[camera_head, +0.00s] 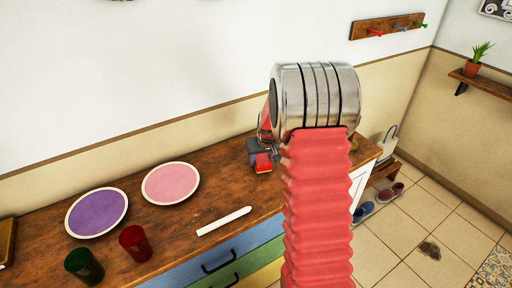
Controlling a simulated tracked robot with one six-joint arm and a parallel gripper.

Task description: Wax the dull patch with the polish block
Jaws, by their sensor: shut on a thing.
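My gripper (257,152) is partly in view at the back right of the wooden sideboard top, low over the surface. It is shut on a small block with red and yellow on it, the polish block (263,162). I cannot tell whether the block touches the wood. My red ribbed arm and its silver joint hide the top to the right of the gripper. I cannot make out a dull patch on the part of the sideboard top (225,190) that shows.
A purple plate (97,212), a pink plate (170,182), a green cup (85,265), a red cup (135,242) and a white candle-like stick (224,221) stand or lie left of my arm. The wall (120,80) rises behind. A dark smudge (430,249) marks the floor tiles.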

